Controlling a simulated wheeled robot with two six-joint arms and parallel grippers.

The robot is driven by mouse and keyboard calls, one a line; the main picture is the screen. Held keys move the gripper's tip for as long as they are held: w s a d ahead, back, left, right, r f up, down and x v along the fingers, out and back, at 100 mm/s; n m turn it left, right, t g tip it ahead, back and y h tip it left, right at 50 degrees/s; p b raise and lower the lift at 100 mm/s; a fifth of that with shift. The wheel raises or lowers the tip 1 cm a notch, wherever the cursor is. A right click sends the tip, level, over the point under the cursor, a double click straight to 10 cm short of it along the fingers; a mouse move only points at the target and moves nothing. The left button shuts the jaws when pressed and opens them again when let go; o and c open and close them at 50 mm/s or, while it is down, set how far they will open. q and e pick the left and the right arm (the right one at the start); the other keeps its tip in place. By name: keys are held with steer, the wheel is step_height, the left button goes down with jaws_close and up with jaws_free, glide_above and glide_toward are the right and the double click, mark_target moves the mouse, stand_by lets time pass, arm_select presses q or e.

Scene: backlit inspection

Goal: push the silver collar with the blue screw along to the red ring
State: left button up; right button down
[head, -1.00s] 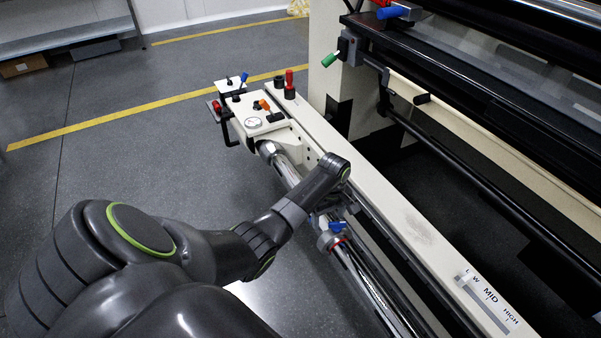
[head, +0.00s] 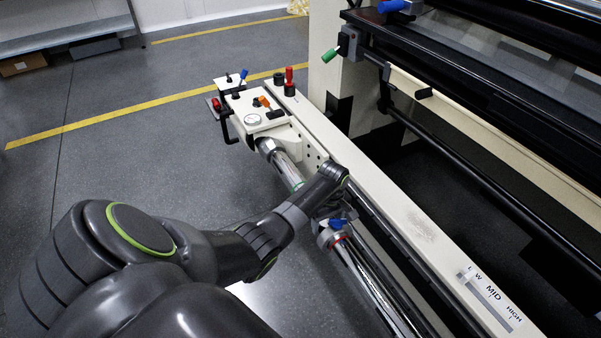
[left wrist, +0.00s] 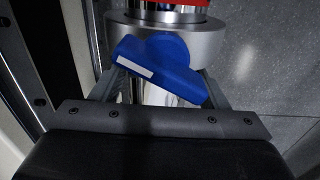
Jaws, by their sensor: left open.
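The silver collar (head: 325,236) sits around the chrome bar (head: 365,275), with its blue screw (head: 338,224) on top. In the left wrist view the collar (left wrist: 118,32) spans the top, with the large blue screw (left wrist: 160,72) in front of it. The red ring (head: 341,238) is just beyond the collar, and its edge shows at the top of the left wrist view (left wrist: 172,2). My right gripper is out of view.
A cream machine beam (head: 410,225) with a LOW-MID-HIGH scale (head: 490,292) runs along the bar's right side. A control panel (head: 258,115) with knobs and a gauge stands at the bar's far end. Open floor lies to the left.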

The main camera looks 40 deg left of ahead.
arm_select(q)
steer(key=shift+d, duration=0.15)
steer(key=shift+s+d+p, duration=0.25)
steer(key=shift+d+p, duration=0.3)
steer(key=shift+p, duration=0.05)
steer(key=shift+s+d+p, duration=0.25)
steer(key=shift+d+p, duration=0.25)
steer(key=shift+p, duration=0.1)
steer(key=shift+a, duration=0.1)
steer(key=shift+w+a, duration=0.3)
steer(key=shift+a, duration=0.35)
step_height(320, 180, up, 9)
steer(key=p, duration=1)
steer(key=shift+r, duration=0.1)
